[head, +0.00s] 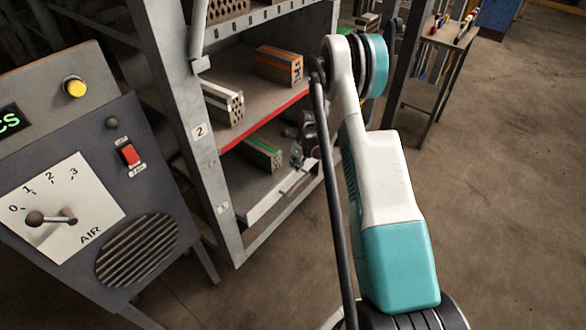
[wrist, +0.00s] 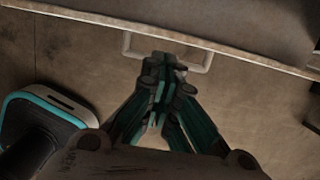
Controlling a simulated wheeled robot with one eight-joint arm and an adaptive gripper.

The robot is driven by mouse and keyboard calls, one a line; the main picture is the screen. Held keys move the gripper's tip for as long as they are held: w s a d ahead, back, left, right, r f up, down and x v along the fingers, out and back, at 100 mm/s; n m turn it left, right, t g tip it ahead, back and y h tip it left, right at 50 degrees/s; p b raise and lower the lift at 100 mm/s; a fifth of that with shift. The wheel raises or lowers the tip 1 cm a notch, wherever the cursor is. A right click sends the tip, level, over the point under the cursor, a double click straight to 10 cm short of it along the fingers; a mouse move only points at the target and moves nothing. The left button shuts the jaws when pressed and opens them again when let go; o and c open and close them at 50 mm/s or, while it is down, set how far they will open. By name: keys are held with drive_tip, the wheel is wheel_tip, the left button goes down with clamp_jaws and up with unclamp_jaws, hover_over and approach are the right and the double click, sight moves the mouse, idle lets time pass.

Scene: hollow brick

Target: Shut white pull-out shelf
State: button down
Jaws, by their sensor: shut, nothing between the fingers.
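The white pull-out shelf (head: 262,206) is the lowest shelf of the grey rack, with a white front edge and a green-striped brick stack (head: 262,153) on it. In the wrist view its white front edge (wrist: 240,54) runs across the top. A pale U-shaped handle (wrist: 207,62) sticks out from that edge. My gripper (wrist: 164,68) is shut and empty, its fingertips at the middle of the handle and covering part of its bar. I cannot tell whether they touch it. In the head view my gripper (head: 297,156) is small, near the shelf's right part.
Above is a red-edged shelf (head: 262,120) with an orange-striped brick stack (head: 279,65) and a white-striped one (head: 221,101). A control cabinet (head: 82,165) with an air lever stands at left. A table (head: 445,38) stands at the back right. The floor at right is clear.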

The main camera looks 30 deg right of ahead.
drive_tip(key=s+d+r+t+p, duration=0.1)
drive_tip(key=s+d+t+p, duration=0.1)
drive_tip(key=s+d, duration=0.3)
drive_tip(key=shift+y, duration=0.3)
drive_tip(key=shift+w+a+f+b, duration=0.4)
drive_tip(key=shift+w+f+b, duration=0.65)
drive_tip(key=shift+f, duration=0.45)
drive_tip(key=shift+w+a+f+b, duration=0.45)
drive_tip(key=shift+w+f+b, duration=0.35)
drive_tip(key=shift+w+f, duration=0.55)
drive_tip(key=shift+w+a+f+b, duration=0.4)
drive_tip(key=shift+w+f+b, duration=0.55)
drive_tip(key=shift+f, duration=0.65)
